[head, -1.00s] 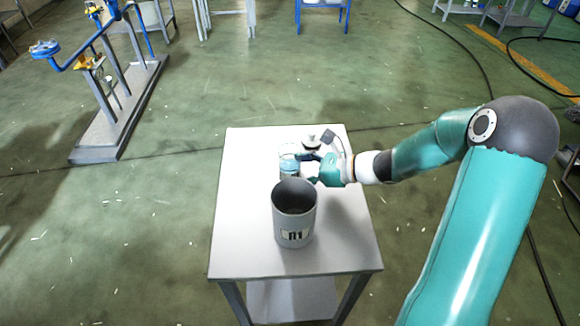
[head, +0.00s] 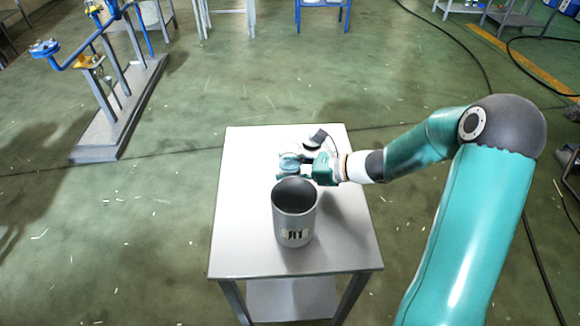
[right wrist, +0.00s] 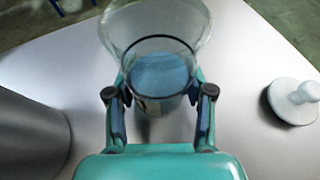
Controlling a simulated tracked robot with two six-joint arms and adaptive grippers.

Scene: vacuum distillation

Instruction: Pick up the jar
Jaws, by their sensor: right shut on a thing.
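My left gripper is out of view.
A grey cylindrical container (head: 294,222) with a label stands in front of the jar, close to the gripper. A white knobbed lid (right wrist: 293,101) lies on the table beside the gripper. The table's front right is bare.

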